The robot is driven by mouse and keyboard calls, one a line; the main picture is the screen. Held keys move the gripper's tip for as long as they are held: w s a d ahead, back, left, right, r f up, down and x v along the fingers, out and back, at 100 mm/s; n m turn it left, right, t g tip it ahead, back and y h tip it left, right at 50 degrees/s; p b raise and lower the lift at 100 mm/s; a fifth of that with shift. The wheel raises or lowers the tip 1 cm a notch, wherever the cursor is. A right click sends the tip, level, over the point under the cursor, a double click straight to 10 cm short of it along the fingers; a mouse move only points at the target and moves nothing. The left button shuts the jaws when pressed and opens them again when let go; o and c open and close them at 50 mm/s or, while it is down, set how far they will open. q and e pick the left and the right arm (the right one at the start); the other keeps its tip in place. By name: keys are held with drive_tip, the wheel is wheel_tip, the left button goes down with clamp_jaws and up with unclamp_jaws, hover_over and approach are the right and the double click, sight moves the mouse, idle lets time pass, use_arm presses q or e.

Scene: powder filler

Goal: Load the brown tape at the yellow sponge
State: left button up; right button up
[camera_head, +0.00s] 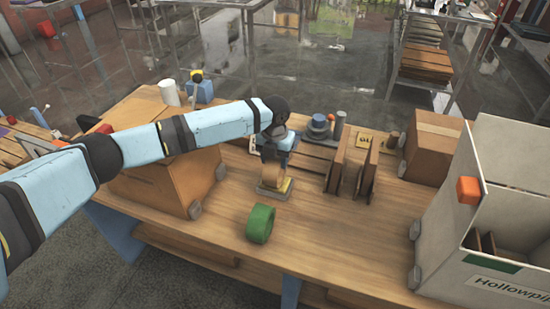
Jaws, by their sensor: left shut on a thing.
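My left arm reaches across from the left, and my left gripper (273,150) points down over the middle of the table. It is shut on the brown tape (271,175), which shows below the fingers. The yellow sponge (285,190) is directly under the tape, flat on the table. The tape's lower edge is at the sponge; I cannot tell whether they touch. The gripper and tape hide part of the sponge. My right gripper is not in view.
A green tape roll (260,223) stands in front of the sponge. Brown upright panels (350,167) stand to the right. A cardboard box (165,178) is at left, another (432,146) at back right, and a large grey bin (450,215) at right. The front middle wood is clear.

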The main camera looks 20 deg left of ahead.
use_arm(q)
drive_tip(key=shift+s+f, duration=0.1)
wheel_tip(320, 180, up, 2)
drive_tip(key=shift+r+p, duration=0.2)
drive_tip(key=shift+p, duration=1)
wheel_tip(320, 180, up, 2)
drive_tip(key=shift+r+p, duration=0.1)
drive_tip(key=shift+p, duration=0.9)
wheel_tip(320, 180, up, 3)
drive_tip(key=p, duration=0.2)
drive_tip(key=shift+p, duration=0.3)
drive_tip(key=shift+f, duration=0.25)
